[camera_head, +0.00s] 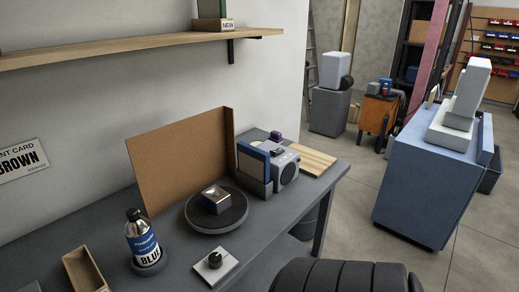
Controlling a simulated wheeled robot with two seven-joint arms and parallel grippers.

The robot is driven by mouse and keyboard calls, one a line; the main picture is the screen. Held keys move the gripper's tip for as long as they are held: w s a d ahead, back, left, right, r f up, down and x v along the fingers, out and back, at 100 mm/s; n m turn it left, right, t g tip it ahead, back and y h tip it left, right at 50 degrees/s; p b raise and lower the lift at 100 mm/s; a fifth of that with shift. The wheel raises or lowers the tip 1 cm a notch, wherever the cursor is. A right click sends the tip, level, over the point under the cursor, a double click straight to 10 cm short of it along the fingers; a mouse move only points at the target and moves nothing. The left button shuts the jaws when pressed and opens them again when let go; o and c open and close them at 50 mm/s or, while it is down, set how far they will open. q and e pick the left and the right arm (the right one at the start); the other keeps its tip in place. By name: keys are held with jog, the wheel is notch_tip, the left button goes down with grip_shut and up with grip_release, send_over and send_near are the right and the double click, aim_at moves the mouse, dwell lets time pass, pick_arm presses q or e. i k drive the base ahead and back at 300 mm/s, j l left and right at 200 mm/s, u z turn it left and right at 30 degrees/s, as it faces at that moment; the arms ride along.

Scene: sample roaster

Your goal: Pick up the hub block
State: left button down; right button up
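No object carries a readable hub block label. A small shiny metal block (215,199) sits on the round dark turntable (217,220) on the grey table, and it may be the hub block, but I cannot tell for sure. A small purple block (276,136) stands farther back, by the grey device. Neither of my grippers is in view.
The grey table (180,256) also holds a blue-labelled bottle (141,238), an open wooden box (84,270), a knob on a white plate (215,267), a brown upright panel (180,155), a grey device (285,172) and a wooden board (312,160).

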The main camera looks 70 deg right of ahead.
aim_at(214, 198)
jog(key=z, duration=1.85)
